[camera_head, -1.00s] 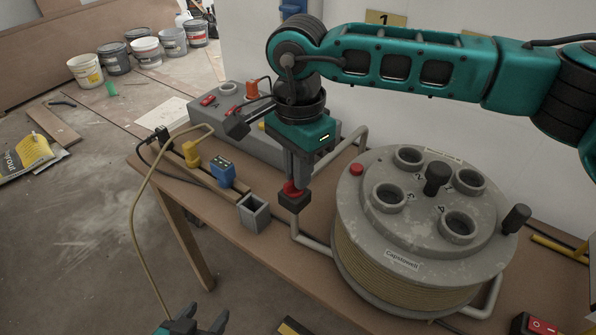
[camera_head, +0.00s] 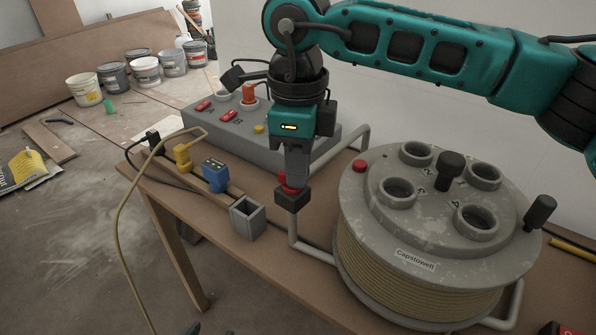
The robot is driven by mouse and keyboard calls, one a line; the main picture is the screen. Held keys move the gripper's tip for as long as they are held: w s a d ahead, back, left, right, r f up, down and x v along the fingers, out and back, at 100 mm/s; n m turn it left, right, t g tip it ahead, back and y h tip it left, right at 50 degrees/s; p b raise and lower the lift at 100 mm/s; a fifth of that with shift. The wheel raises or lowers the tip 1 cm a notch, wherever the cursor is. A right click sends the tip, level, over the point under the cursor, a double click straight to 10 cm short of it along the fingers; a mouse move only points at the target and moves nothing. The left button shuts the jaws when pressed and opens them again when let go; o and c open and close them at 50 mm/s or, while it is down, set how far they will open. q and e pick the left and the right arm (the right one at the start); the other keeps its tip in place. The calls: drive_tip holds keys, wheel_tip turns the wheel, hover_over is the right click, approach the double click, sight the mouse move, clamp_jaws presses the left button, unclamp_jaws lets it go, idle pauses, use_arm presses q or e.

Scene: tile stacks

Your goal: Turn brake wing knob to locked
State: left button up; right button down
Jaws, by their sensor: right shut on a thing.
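The cable reel (camera_head: 440,230) stands on the workbench, its round grey top carrying sockets, a black centre knob (camera_head: 450,165) and a black crank grip (camera_head: 540,212). My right gripper (camera_head: 292,196) points down just left of the reel, by its grey tube frame (camera_head: 294,232). It is shut on a small red part (camera_head: 287,183), mostly hidden by the dark fingers. This may be the brake wing knob; its shape and setting cannot be made out. A dark tip of my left gripper (camera_head: 192,328) barely shows at the bottom edge.
A grey control box (camera_head: 240,130) with red switches stands behind my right gripper. Yellow and blue connectors (camera_head: 215,174), a grey square cup (camera_head: 248,217) and a looping cable (camera_head: 122,220) lie to the left. Paint buckets (camera_head: 145,70) stand farther back.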

drive_tip(key=m+b, duration=0.1)
drive_tip(key=m, duration=0.1)
drive_tip(key=shift+m, duration=0.3)
drive_tip(key=shift+s+a+m+b, duration=0.15)
drive_tip(key=shift+m+b, duration=0.2)
drive_tip(key=shift+m, duration=0.65)
use_arm(q)
drive_tip(key=shift+w+d+f, duration=0.25)
drive_tip(key=shift+w+d, duration=0.1)
drive_tip(key=shift+d, duration=0.15)
use_arm(e)
drive_tip(key=shift+m, duration=0.4)
use_arm(q)
drive_tip(key=shift+s+f, duration=0.1)
drive_tip(key=shift+s+f, duration=0.1)
drive_tip(key=shift+f, duration=0.05)
use_arm(e)
drive_tip(key=c, duration=1.2)
unclamp_jaws()
